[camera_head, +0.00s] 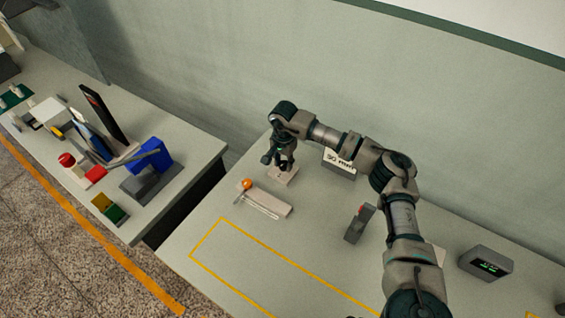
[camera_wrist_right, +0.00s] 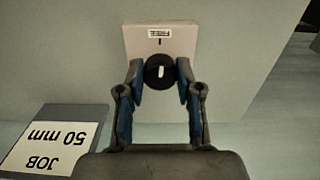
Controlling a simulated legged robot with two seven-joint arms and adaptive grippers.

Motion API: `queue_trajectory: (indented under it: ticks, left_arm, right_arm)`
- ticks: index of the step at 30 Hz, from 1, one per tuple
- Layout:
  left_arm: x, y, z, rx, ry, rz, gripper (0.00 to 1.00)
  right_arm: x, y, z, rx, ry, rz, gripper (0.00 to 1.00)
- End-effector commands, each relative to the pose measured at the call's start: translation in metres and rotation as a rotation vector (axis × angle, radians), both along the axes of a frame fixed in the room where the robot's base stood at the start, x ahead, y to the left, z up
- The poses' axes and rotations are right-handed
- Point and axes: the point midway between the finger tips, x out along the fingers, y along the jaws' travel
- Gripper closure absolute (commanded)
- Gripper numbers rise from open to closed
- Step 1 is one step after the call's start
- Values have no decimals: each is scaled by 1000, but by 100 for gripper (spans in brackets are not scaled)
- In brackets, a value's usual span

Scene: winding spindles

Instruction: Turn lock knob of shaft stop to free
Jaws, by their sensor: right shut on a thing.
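The lock knob (camera_wrist_right: 159,72) is a round black knob with a white mark, on a pale block (camera_wrist_right: 185,38) with a small label reading FREE. In the right wrist view my right gripper (camera_wrist_right: 160,76) has its two blue-padded fingers closed on the sides of the knob. The white mark on the knob stands roughly in line with the tick below the label. In the head view my right gripper (camera_head: 278,163) is over the pale block (camera_head: 284,176) and hides the knob. My left gripper is not in view.
A sign reading JOB 50 mm (camera_wrist_right: 50,145) stands close to my right gripper. A pale bar with an orange ball (camera_head: 246,184) lies nearby on the table. A grey box with a green display (camera_head: 486,263) is at the right. The yellow-outlined area (camera_head: 250,265) looks clear.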

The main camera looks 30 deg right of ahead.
Motion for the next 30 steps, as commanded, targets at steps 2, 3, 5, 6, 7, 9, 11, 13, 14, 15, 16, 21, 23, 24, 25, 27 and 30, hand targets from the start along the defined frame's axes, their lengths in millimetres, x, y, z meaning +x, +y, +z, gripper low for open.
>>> queue_trajectory:
  ticks: [2,3,5,6,7,9,11,13,14,15,16,21,23,24,25,27,30]
  left_arm:
    - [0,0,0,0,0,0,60]
    - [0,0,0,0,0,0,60]
    - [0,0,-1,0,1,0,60]
    - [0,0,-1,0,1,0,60]
    - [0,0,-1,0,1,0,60]
    - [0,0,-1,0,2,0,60]
    - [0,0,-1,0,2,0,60]
    - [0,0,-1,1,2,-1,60]
    - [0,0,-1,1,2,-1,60]
    - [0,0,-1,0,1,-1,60]
    - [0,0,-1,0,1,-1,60]
    - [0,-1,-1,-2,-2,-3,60]
    - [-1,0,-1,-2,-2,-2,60]
    - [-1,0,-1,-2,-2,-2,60]
    - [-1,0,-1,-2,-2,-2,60]
    - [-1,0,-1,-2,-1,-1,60]
    - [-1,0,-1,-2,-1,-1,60]
  right_arm:
    - [2,-4,1,-5,-7,-8,100]
    - [2,-4,1,-6,-7,-9,100]
    - [2,-4,1,-6,-8,-9,100]
    - [2,-4,1,-6,-8,-9,100]
    - [2,-4,1,-6,-8,-9,100]
    - [2,-4,1,-4,-8,-9,58]
    - [2,-4,1,-3,-8,-9,43]
    - [2,-3,1,-3,-7,-7,40]
    - [1,-2,1,-3,-7,-6,40]
    - [1,-2,2,-3,-7,-6,40]
    - [1,-1,2,-3,-7,-5,40]
    - [0,0,4,-3,-7,-4,40]
    - [1,0,8,-3,-7,-4,40]
    - [1,1,13,-2,-7,-4,40]
    - [1,1,17,-3,-9,-4,40]
    - [2,0,31,-2,-10,-4,40]
    - [2,-1,54,-1,-9,-4,40]
